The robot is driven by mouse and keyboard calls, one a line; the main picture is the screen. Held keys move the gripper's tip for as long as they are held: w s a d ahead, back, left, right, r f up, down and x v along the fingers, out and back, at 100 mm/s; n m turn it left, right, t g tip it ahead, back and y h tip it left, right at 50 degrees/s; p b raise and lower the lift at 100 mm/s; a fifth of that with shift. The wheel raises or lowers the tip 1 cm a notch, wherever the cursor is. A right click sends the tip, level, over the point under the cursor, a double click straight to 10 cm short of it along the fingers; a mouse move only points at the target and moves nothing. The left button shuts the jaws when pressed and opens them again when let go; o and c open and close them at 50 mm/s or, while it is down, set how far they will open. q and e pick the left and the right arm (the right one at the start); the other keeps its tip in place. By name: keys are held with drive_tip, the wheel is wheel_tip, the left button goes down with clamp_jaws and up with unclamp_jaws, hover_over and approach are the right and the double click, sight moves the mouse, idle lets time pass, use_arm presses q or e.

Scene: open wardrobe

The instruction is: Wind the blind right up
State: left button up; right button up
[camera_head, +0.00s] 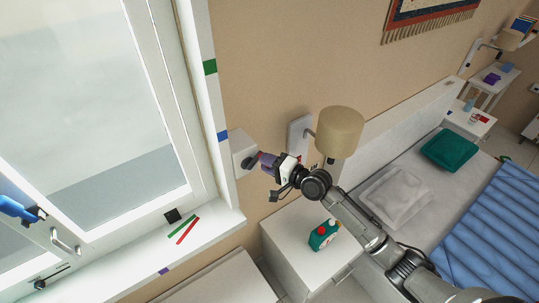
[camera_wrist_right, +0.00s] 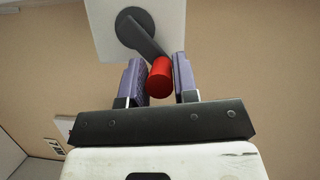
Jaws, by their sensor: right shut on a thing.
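The winder is a white box (camera_head: 238,157) on the wall just right of the window, also seen in the right wrist view (camera_wrist_right: 172,22). A dark crank arm (camera_wrist_right: 148,38) runs from its round hub to a red knob (camera_wrist_right: 160,77). My right gripper (camera_head: 265,161) is at the winder. In the right wrist view its purple fingers (camera_wrist_right: 159,83) stand on both sides of the red knob, shut on it. The window (camera_head: 95,105) shows a pale grey expanse; I cannot make out the blind's edge. My left gripper is not in view.
A wall lamp (camera_head: 340,132) hangs close beside my right forearm. Below stands a white cabinet (camera_head: 285,235) with a green and red item (camera_head: 323,235). Red and green sticks (camera_head: 187,231) lie on the sill. A blue, dark-tipped thing (camera_head: 18,207) at the left edge is unclear.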

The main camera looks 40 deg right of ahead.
drive_tip(key=shift+w+a+r+n+g+h+p, duration=0.1)
drive_tip(key=shift+a+r+n+g+h+p, duration=0.4)
drive_tip(key=shift+n+p, duration=1.05)
drive_tip(key=shift+w+a+r+n+g+h+p, duration=0.15)
drive_tip(key=shift+a+n+g+h+p, duration=0.5)
drive_tip(key=shift+p, duration=1.55)
drive_tip(key=shift+a+r+n+g+h+p, duration=0.1)
drive_tip(key=shift+a+r+n+h+p, duration=0.45)
drive_tip(key=shift+n+p, duration=1.15)
drive_tip(key=shift+a+f, duration=0.2)
drive_tip(key=shift+f, duration=0.05)
drive_tip(key=o, duration=0.9)
drive_tip(key=shift+f, duration=0.1)
